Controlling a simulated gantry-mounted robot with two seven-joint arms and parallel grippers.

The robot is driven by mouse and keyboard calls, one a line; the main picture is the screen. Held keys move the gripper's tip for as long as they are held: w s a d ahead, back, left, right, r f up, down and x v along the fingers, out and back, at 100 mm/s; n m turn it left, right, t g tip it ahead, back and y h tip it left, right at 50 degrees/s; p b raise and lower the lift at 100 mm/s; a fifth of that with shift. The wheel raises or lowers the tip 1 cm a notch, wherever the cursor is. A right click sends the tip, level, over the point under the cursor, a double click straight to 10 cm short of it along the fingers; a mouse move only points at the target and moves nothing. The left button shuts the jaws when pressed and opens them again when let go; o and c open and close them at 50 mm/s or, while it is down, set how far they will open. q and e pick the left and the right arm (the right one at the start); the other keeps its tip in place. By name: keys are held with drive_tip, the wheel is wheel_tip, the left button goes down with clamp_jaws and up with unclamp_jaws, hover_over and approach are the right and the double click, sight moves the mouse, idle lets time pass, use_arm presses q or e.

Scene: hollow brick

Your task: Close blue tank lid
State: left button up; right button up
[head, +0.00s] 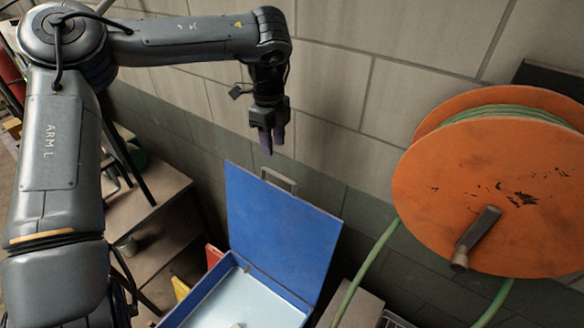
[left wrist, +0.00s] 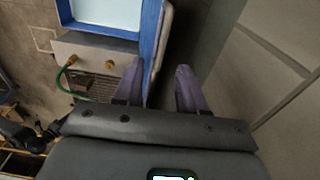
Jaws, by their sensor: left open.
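The blue tank lid (head: 278,230) stands open, raised at the back of the blue tank (head: 205,290). A grey handle (head: 279,180) shows at the lid's top edge. The tank has a pale inside, and its near part is cut off by the frame. My left gripper (head: 268,148) points down with open, empty fingers above the lid's top edge. In the left wrist view, the lid (left wrist: 158,45) is seen nearly edge-on, in line with the gap between the open fingers (left wrist: 160,70). I cannot tell its exact distance from the fingers. My right gripper is out of view.
A large orange hose reel (head: 475,190) with green hose is on the wall at the right. The block wall (head: 340,80) rises close behind the lid. Wooden shelves (head: 150,205) stand left of the tank. The green hose (head: 365,270) hangs right of the lid.

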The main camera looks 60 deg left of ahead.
use_arm(q)
drive_tip(key=shift+y, duration=0.3)
drive_tip(key=shift+w+d+f+p, duration=0.15)
drive_tip(key=shift+f+p, duration=0.2)
drive_tip(key=shift+f, duration=2.05)
drive_tip(key=shift+w+a+f+p, duration=0.1)
drive_tip(key=shift+f+p, duration=0.2)
drive_tip(key=shift+f, duration=2.1)
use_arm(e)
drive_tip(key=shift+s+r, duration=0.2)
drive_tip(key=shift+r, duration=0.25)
use_arm(q)
clamp_jaws()
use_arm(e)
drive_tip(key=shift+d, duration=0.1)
